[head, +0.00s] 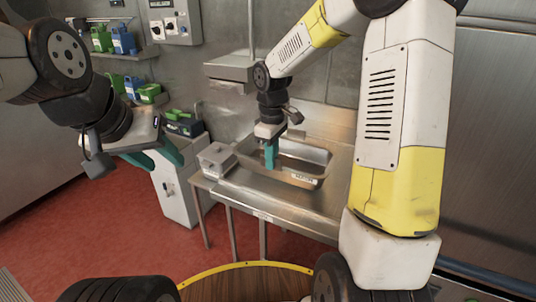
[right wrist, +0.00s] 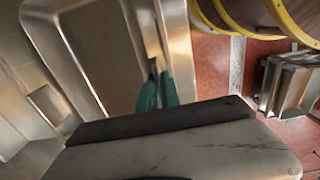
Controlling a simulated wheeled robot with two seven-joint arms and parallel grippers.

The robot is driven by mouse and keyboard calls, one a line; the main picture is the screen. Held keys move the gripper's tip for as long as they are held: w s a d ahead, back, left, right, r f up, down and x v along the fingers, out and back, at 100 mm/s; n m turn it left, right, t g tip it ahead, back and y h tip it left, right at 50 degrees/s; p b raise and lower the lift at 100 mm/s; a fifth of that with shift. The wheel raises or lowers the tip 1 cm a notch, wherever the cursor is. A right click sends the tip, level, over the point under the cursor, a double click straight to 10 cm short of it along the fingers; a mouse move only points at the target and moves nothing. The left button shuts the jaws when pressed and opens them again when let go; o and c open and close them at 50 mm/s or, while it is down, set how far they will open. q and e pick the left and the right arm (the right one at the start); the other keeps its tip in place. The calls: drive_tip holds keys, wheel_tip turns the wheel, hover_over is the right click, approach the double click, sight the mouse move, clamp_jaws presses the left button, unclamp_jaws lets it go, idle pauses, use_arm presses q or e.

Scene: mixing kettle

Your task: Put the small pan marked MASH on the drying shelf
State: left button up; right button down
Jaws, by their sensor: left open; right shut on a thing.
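A steel rectangular pan (head: 318,157) with a small white label on its front is at the steel table; the lettering is too small to read surely. My right gripper (head: 271,158) points down and is shut on the pan's near-left wall. In the right wrist view its teal fingertips (right wrist: 154,74) pinch a steel wall beside the pan's inner floor (right wrist: 105,50). I cannot tell whether the pan rests on the table or is lifted. My left gripper (head: 165,157) is open and empty, left of the table. No drying shelf is clearly identifiable.
A small grey container (head: 217,160) stands left of the pan. A steel wall unit (head: 232,68) hangs behind. Green and blue jugs (head: 122,40) stand on a wall shelf at left. A white cabinet (head: 172,192) stands beside the table. A yellow-rimmed wooden round (head: 245,283) is in front.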

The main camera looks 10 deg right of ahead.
sight(272, 176)
drive_tip(key=w, duration=0.3)
drive_tip(key=shift+w+d+f, duration=0.25)
drive_tip(key=shift+w+d, duration=0.1)
drive_tip(key=shift+f, duration=1.65)
drive_tip(key=c, duration=2)
unclamp_jaws()
drive_tip(key=shift+f, duration=0.2)
drive_tip(key=o, duration=0.4)
drive_tip(key=shift+o, duration=0.2)
